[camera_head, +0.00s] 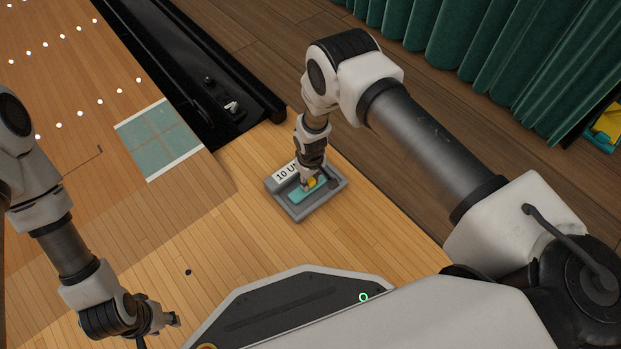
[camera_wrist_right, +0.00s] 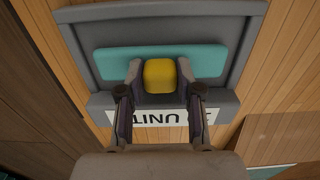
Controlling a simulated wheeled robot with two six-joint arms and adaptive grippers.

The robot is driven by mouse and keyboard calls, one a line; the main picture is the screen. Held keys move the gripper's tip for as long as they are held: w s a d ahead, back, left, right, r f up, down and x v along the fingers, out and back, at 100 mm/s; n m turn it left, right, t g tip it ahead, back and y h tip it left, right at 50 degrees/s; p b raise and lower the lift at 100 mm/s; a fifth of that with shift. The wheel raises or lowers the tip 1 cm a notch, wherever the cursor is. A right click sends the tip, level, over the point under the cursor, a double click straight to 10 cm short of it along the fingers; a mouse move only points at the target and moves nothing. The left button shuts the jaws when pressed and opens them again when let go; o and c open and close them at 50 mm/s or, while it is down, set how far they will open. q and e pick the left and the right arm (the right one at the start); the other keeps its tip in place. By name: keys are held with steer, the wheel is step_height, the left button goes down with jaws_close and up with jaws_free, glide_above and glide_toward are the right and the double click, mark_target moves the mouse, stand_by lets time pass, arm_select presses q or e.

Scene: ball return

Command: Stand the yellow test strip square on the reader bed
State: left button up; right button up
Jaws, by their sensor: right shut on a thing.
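The yellow test strip (camera_wrist_right: 160,76) is between the fingers of my right gripper (camera_wrist_right: 160,80), which is shut on it. In the head view the yellow piece (camera_head: 311,182) shows small under my right gripper (camera_head: 308,184). It is over the teal pad (camera_wrist_right: 113,62) of a grey tray-like reader (camera_wrist_right: 87,14); the reader also shows in the head view (camera_head: 299,216). I cannot tell whether the strip touches the pad.
A teal square with white edges (camera_head: 160,140) lies on the wooden floor left of the reader. A black gutter (camera_head: 215,85) runs behind. Green curtains (camera_head: 480,40) hang at the upper right. Bare wooden floor lies between the reader and my left gripper.

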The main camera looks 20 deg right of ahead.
steer(key=shift+f, duration=0.15)
steer(key=o, duration=1.1)
step_height(320, 180, up, 12)
steer(key=shift+r, duration=0.1)
